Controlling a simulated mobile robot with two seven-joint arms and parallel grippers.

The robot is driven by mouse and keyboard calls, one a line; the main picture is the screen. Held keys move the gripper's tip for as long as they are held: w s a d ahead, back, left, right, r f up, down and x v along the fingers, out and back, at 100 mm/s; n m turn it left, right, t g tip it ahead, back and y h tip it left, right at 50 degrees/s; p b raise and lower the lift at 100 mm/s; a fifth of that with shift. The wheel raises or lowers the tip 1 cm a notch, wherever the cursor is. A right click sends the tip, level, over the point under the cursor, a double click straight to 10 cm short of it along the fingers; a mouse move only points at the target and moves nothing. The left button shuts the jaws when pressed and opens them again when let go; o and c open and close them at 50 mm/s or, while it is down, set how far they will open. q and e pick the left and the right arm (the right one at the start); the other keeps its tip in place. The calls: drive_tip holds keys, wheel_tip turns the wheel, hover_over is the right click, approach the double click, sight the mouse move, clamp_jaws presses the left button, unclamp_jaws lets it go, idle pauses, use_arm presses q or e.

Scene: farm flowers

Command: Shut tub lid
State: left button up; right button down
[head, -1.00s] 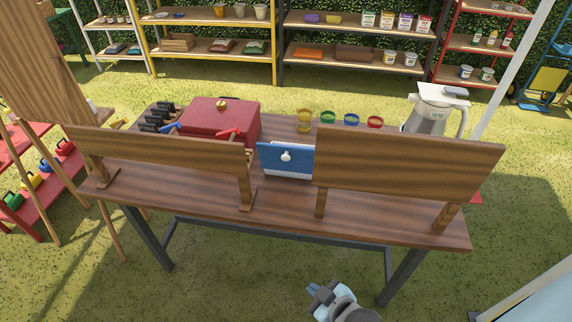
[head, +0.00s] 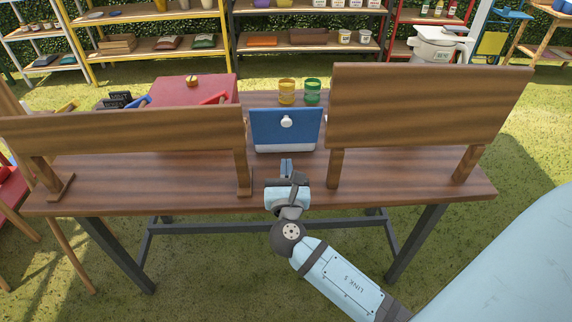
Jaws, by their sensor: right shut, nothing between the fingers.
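The tub (head: 285,149) is low and white and sits on the wooden table between two wooden boards. Its blue lid (head: 270,128) appears tilted up, with its outer face and white knob toward me. The tub's inside is hidden behind the lid. My right gripper (head: 286,167) is over the table's near part, just in front of the tub and apart from it. It is shut and empty, with its fingers pointing toward the tub. My left gripper is not in view.
A tall wooden board (head: 425,105) stands on legs at right, and a lower one (head: 130,130) at left; the gap between them is narrow. Behind are a red box (head: 195,91), a yellow jar (head: 287,91) and a green jar (head: 312,90).

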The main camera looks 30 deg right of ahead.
sight(285, 123)
drive_tip(key=x, duration=1)
drive_tip(key=shift+w+d, duration=0.1)
drive_tip(key=shift+x, duration=0.75)
